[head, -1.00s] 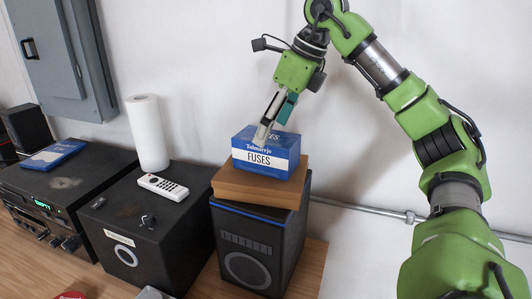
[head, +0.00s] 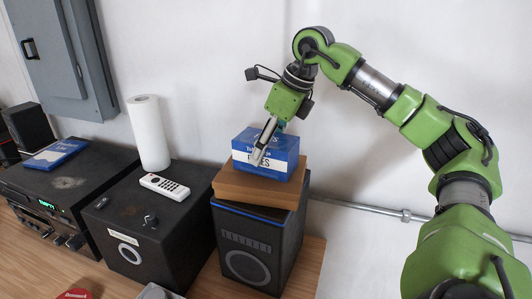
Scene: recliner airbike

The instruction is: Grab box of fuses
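The box of fuses (head: 275,165) is blue and white with lettering on its front. It stands upright on a brown wooden block (head: 258,190) on top of a black speaker. My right gripper (head: 266,142) points down at the box from above. One pale finger overlaps the box's front and covers part of its lettering. The other, teal-tipped finger is mostly hidden at the box's top rear. The fingers look spread apart, and I cannot tell whether they touch the box. My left gripper is out of view.
The black speaker (head: 250,248) stands on a wooden table. To its left are a black box (head: 150,245) with a white remote (head: 164,186), a paper towel roll (head: 148,135) and a stereo unit with a blue book (head: 54,154). A wall pipe (head: 370,210) runs behind my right arm.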

